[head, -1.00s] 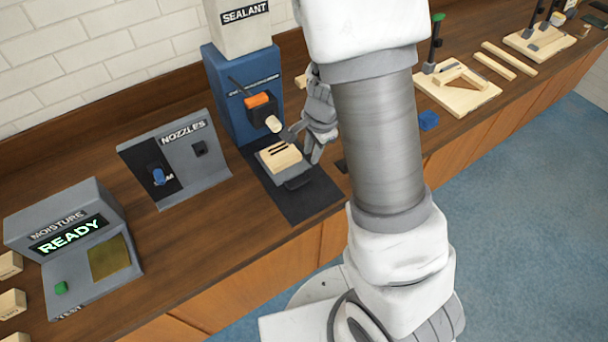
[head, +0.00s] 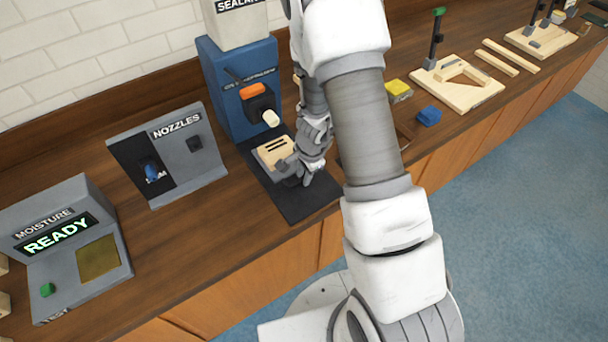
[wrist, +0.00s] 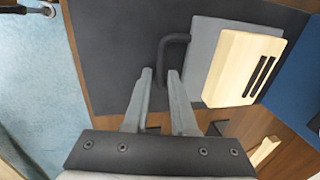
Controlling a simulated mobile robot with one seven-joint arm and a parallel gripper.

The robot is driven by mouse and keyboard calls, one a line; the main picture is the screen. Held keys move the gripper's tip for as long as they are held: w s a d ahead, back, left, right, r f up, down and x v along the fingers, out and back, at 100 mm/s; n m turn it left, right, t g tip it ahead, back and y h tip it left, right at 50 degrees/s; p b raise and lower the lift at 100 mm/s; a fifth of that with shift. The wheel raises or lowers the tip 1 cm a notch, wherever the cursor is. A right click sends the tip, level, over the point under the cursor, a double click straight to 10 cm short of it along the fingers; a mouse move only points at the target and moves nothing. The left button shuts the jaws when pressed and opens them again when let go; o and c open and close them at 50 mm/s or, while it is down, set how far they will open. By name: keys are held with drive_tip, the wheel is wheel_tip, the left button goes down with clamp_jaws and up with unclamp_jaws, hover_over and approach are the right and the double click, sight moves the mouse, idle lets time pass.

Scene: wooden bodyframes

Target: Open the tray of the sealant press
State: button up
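The sealant press (head: 222,95) is a tall blue machine at the back of the bench, with an orange part and a pale nozzle at its front. Its grey tray (wrist: 205,45) holds a pale wooden block with dark slots, which lies below and in front of the nozzle. A dark handle (wrist: 163,62) bends out from the tray's edge in the wrist view. My gripper (wrist: 160,72) is open, its two fingers apart, with the handle's bar showing between the fingertips. Whether it touches the bar I cannot tell. In the head view my gripper (head: 292,180) partly hides the tray's front right and the handle.
A black mat (head: 300,205) lies under the tray. The nozzle stand (head: 207,165) and moisture unit (head: 110,235), reading READY, stand to the left. A blue block (head: 429,117), a yellow-topped block (head: 397,90) and a wooden frame jig (head: 455,90) are to the right.

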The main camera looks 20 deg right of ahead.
clamp_jaws()
idle(1.4)
